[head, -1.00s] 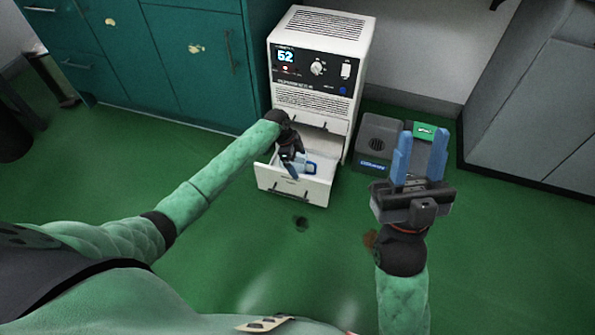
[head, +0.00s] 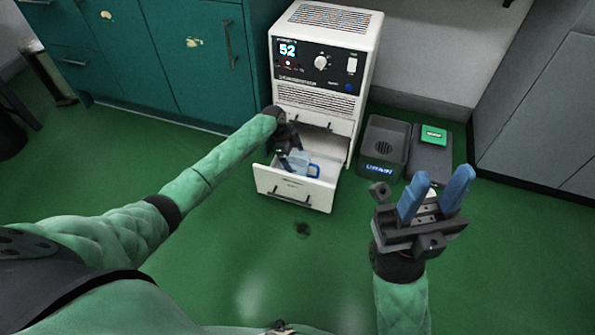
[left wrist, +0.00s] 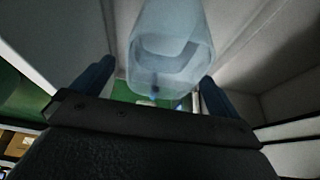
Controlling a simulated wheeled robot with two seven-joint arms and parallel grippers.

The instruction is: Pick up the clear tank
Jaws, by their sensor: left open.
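The clear tank (head: 313,170), with a blue handle-like part, sits in the open lower drawer of the white machine. In the left wrist view the tank (left wrist: 168,45) fills the upper middle as a translucent pale-blue box. My left gripper (head: 293,163) reaches down into the drawer, partly hiding the tank. Its two blue fingers (left wrist: 155,85) stand apart, one on each side of the tank; I cannot tell whether they touch it. My right gripper (head: 434,192) is empty, raised at the right, with its blue fingers apart.
The white machine (head: 318,55) stands against the wall, its drawer front (head: 295,190) pulled out. Teal cabinets (head: 175,60) stand left. The green floor in front is mostly clear.

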